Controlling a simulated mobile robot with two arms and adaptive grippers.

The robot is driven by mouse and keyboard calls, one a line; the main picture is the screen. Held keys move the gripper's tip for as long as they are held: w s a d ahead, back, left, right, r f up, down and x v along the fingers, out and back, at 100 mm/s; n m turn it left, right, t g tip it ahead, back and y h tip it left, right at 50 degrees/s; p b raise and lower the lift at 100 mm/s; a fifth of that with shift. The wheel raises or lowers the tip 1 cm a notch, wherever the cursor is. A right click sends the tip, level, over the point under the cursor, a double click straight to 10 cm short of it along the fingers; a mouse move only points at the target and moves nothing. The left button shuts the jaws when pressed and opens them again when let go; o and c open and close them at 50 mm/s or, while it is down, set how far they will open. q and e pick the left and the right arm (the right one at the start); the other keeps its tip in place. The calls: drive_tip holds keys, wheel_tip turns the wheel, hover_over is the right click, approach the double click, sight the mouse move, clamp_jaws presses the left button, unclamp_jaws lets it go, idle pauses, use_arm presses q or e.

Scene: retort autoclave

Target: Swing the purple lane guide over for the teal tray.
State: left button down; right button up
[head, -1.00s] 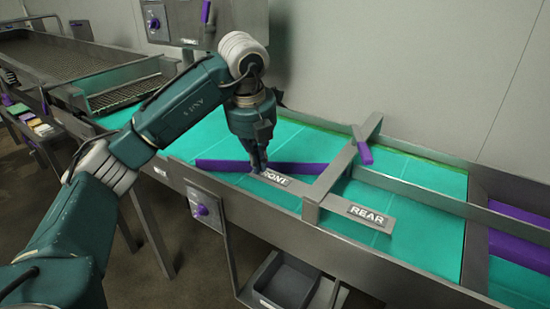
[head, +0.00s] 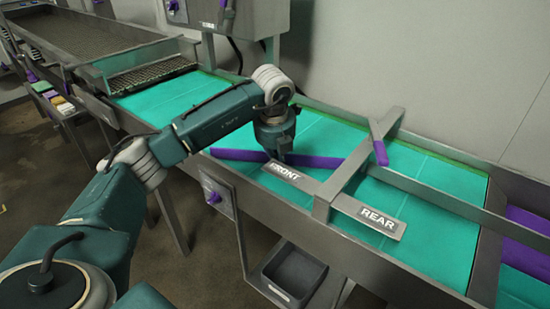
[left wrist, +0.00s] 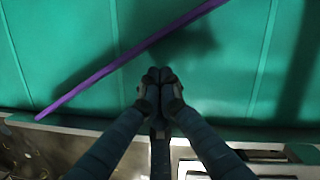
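The purple lane guide (head: 237,155) is a long thin bar lying at a slant across the teal belt. It also shows in the left wrist view (left wrist: 105,72), running from lower left to upper right. My left gripper (head: 279,156) hides part of the guide in the head view. In the left wrist view its fingertips (left wrist: 160,75) are together with nothing between them, on the near side of the guide, with a gap between in the picture. Whether they touch it is unclear. I cannot pick out a teal tray. My right gripper is not in view.
FRONT (head: 287,175) and REAR (head: 378,219) labels mark the near edge. A grey bin (head: 294,272) hangs below. Coloured blocks (head: 56,98) sit on a shelf at left.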

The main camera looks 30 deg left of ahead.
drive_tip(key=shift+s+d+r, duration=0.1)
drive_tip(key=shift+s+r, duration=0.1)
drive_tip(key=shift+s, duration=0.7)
